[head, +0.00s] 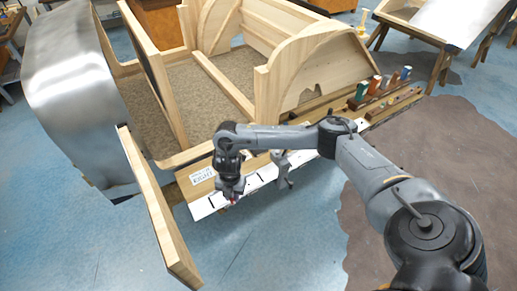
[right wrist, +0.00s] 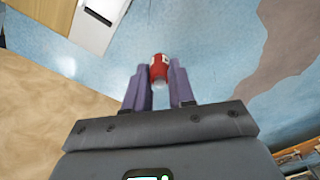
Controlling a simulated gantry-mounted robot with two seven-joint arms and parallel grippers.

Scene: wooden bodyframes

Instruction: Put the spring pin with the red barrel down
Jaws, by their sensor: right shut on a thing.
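My right gripper (head: 232,197) is shut on the spring pin with the red barrel. In the right wrist view the red barrel (right wrist: 158,69) sits between the two fingertips of my right gripper (right wrist: 159,78), with blue floor behind it. In the head view only a small spot of red shows under the gripper. The gripper is over or beside the white strip (head: 205,208) along the frame's near edge; I cannot tell whether the pin touches anything. My left gripper is not in view.
The wooden bodyframe (head: 232,85) stands beyond, with an open wooden door (head: 160,210) swung out left of the gripper. A label reading RIGHT (head: 203,176) is on the sill. Green (head: 362,91), red (head: 375,84) and blue (head: 405,73) barrels stand on a wooden rack at right.

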